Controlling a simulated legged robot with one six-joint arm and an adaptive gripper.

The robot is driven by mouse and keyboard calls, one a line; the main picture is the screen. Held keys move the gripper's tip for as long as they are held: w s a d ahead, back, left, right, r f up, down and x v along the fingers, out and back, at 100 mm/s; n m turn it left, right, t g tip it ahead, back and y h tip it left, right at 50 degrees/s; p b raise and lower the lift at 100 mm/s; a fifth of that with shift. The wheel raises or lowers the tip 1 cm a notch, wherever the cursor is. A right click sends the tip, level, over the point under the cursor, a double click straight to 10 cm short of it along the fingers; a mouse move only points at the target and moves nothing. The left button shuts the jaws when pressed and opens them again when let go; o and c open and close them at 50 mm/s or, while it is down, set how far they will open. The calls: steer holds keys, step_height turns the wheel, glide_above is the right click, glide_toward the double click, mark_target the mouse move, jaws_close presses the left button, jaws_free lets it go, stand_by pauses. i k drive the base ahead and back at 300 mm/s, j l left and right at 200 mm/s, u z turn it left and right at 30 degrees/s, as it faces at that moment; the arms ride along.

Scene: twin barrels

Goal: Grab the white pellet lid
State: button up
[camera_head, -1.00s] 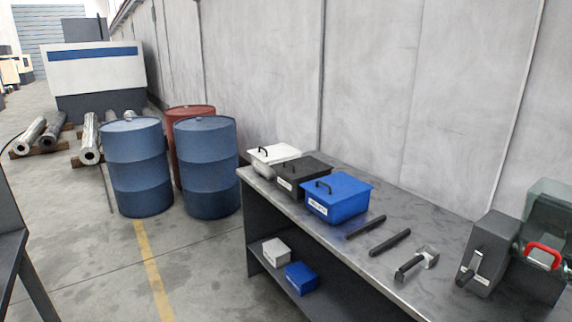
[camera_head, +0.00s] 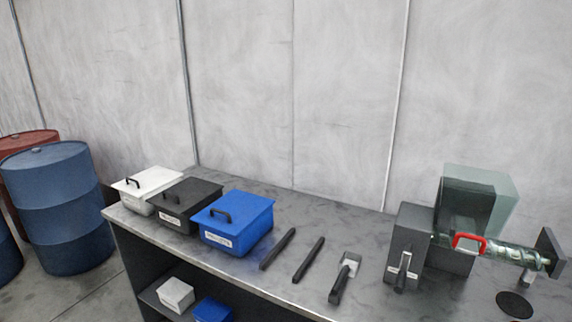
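The white pellet box with its white lid (camera_head: 150,182) stands at the left end of the grey workbench. The lid is on the box and has a dark handle on top. A black lidded box (camera_head: 184,204) stands just right of it, and a blue lidded box (camera_head: 236,222) stands right of that. My gripper is not in view.
On the bench (camera_head: 290,278) lie two dark bars (camera_head: 308,259) and a handled tool (camera_head: 345,276). A grey machine (camera_head: 408,245) with a clear hopper (camera_head: 476,205) and red handle stands at the right. Small white (camera_head: 175,294) and blue (camera_head: 212,310) boxes sit on the lower shelf. Blue barrels (camera_head: 58,205) stand at left.

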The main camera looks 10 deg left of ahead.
mark_target(141, 184)
steer(key=i+j+z, duration=0.15)
steer(key=j+z, duration=0.3)
steer(key=j, duration=0.6)
steer(key=j+z, duration=0.4)
steer(key=j, duration=1.25)
steer(key=k+j, duration=0.1)
steer(key=j, duration=0.55)
steer(key=j+z, duration=0.1)
steer(key=j, duration=0.55)
steer(key=k+j, duration=0.15)
steer(key=j, duration=1.1)
steer(key=k+z, duration=0.05)
